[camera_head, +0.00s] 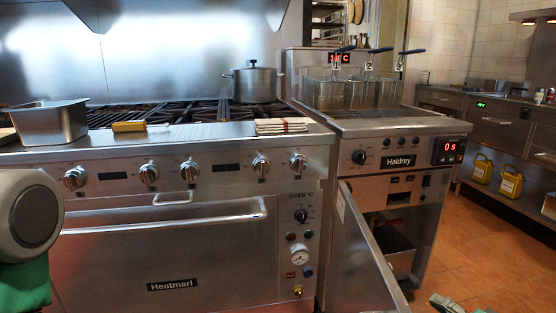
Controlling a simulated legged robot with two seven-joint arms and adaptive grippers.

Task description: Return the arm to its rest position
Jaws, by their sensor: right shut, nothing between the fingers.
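My right gripper (446,303) shows only in part at the bottom edge, right of the fryer's open door. It is shut with nothing in it, over the tiled floor and apart from the appliances. A large grey rounded part of my left arm with a green piece below it fills the left edge. My left gripper is out of the picture.
The range (185,255) stands ahead, with a metal pan (48,122), yellow-handled tool (130,126), folded cloth (283,126) and pot (254,83) on top. The fryer (400,145) holds baskets (350,92); its door (362,250) hangs open. Yellow jugs (511,182) stand right. Floor (490,250) is clear.

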